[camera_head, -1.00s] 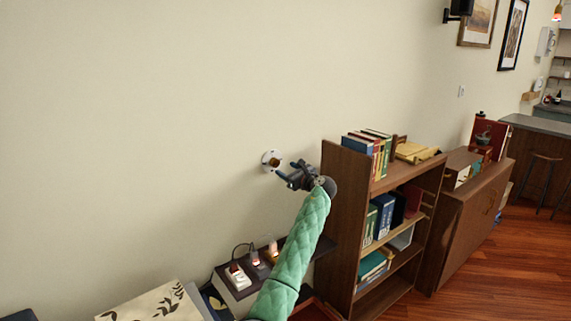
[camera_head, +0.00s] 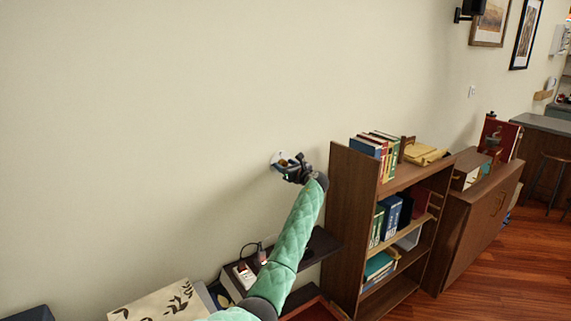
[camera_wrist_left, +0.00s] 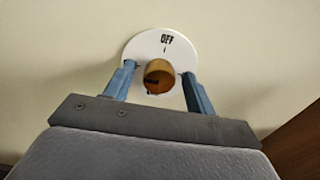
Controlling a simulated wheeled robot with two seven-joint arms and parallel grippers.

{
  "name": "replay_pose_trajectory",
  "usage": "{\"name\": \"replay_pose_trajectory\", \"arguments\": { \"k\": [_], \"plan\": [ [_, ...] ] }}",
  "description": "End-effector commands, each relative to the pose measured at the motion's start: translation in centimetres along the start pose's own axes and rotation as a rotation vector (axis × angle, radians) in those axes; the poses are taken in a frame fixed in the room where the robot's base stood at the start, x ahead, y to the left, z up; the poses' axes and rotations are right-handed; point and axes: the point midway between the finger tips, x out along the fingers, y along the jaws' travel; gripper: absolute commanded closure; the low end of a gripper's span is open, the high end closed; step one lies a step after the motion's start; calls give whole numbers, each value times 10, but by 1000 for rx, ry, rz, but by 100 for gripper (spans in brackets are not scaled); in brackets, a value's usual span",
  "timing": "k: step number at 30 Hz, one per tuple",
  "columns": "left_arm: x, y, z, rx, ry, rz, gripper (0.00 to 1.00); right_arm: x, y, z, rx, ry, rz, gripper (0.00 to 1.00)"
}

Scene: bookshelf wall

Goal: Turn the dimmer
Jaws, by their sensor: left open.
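The dimmer (camera_head: 279,157) is a round white plate on the wall, left of the bookshelf; in the head view my gripper partly covers it. In the left wrist view its white plate (camera_wrist_left: 176,42) carries the word OFF with a small mark below, and a brass-coloured knob (camera_wrist_left: 158,76) sticks out from it. My left gripper (camera_head: 292,168) is open at the dimmer. In the left wrist view its two blue fingers (camera_wrist_left: 158,80) stand on either side of the knob, with a gap visible on both sides. My right gripper is not in view.
A wooden bookshelf (camera_head: 345,205) with books stands just right of my left arm. A dark wall shelf (camera_head: 318,246) with small devices (camera_head: 243,274) is below the arm. The wall to the left is bare.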

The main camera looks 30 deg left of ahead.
Motion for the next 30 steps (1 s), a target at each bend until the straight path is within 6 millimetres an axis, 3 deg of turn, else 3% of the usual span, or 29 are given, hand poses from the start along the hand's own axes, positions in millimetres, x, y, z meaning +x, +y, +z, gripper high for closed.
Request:
{"name": "replay_pose_trajectory", "arguments": {
  "k": [11,18,27,30],
  "plan": [
    [4,0,-1,0,1,0,45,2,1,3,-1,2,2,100],
    [4,0,-1,0,1,0,89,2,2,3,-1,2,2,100],
    [4,0,-2,-30,0,0,89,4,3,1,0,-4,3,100],
    [4,0,-3,-68,-1,0,89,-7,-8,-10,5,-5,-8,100]
  ]
}}
